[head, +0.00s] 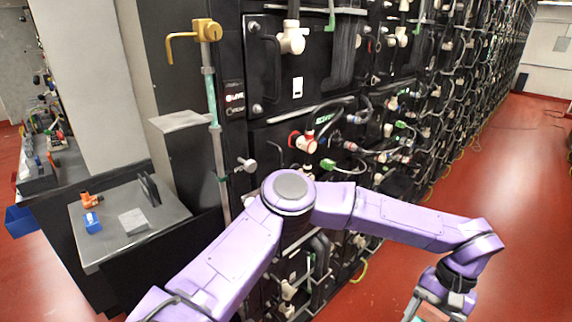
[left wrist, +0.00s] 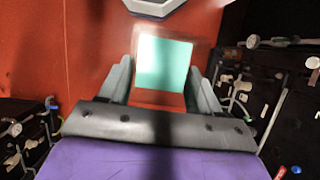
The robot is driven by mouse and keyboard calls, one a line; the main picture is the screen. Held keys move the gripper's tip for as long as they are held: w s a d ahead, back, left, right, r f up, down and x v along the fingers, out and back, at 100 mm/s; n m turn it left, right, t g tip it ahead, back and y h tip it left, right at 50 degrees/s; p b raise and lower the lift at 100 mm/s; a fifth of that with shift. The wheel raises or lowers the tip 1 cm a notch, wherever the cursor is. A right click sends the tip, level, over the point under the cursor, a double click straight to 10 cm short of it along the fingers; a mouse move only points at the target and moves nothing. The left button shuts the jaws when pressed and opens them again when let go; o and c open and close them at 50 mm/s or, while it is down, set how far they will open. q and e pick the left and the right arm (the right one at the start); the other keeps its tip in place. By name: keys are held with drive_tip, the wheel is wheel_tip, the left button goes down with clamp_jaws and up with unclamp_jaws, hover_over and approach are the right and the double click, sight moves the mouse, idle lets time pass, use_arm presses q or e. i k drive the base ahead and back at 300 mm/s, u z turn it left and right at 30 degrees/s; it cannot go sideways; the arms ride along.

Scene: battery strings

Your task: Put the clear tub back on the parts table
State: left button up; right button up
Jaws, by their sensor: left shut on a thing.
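My left gripper (head: 428,304) hangs low at the bottom right of the head view, at the end of my purple arm. In the left wrist view its two grey fingers (left wrist: 162,82) stand on either side of a pale teal, partly see-through square thing (left wrist: 165,65), which looks like the clear tub. The gripper is shut on it. Only a sliver of it shows at the bottom edge of the head view. A grey-topped table (head: 168,212), which looks like the parts table, stands at the left, far from the gripper. My right gripper is out of view.
The table bears an orange part (head: 91,200), a blue box (head: 93,222), a grey block (head: 133,221) and a black rack (head: 149,188). Black battery racks (head: 290,75) with cables line the aisle. Red floor (head: 500,200) is open at the right.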

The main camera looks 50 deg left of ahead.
sight(126, 210)
drive_tip(key=u, duration=2.05)
drive_tip(key=i, duration=1)
drive_tip(key=z, duration=0.05)
